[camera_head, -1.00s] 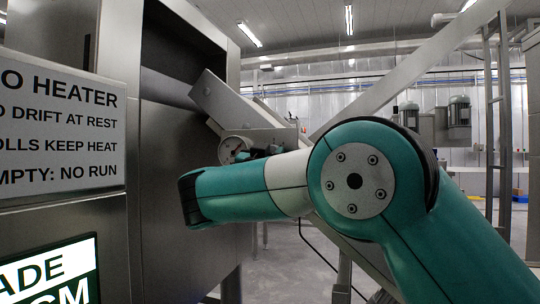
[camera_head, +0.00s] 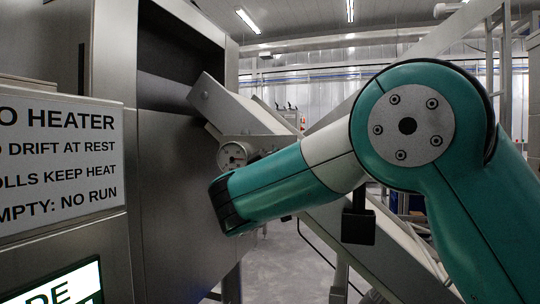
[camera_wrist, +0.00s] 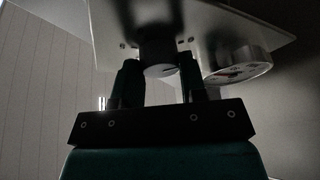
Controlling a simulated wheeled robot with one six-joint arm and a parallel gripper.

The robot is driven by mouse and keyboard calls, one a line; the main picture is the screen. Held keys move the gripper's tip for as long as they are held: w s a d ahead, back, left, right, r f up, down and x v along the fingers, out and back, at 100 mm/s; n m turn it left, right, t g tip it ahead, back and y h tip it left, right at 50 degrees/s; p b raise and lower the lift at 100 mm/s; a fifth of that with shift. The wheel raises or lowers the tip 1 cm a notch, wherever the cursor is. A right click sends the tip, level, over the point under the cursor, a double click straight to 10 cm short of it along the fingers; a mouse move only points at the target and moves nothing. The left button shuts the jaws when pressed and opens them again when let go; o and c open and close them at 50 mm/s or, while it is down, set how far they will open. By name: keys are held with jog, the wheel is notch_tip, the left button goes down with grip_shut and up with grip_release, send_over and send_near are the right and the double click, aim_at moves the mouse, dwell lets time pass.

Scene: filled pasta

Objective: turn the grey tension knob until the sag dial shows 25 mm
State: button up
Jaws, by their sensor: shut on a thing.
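The sag dial (camera_head: 233,156) is a round white gauge on the grey conveyor frame in the head view. Its reading is too small to make out. In the wrist view the dial (camera_wrist: 238,68) hangs to the right of my gripper, seen at a steep angle. The grey tension knob (camera_wrist: 158,57) is a round cylinder under the metal plate in the wrist view. My gripper (camera_wrist: 158,72) has its two dark fingers on either side of the knob and is shut on it. In the head view my arm hides the gripper and the knob.
The sloping conveyor frame (camera_head: 222,102) runs down behind my arm. A steel cabinet (camera_head: 180,190) stands on the left, with a printed sign (camera_head: 60,155) and a lit green-and-white panel (camera_head: 65,287) in front. A metal plate (camera_wrist: 190,20) sits just above my fingers.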

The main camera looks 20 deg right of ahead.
jog(key=shift+n, duration=0.5)
jog(key=o, duration=0.9)
jog(key=b+v, duration=1.4)
jog(key=v, duration=0.3)
jog(key=shift+s+f+b, duration=0.1)
jog(key=shift+s+b, duration=0.15)
jog(key=shift+b, duration=0.05)
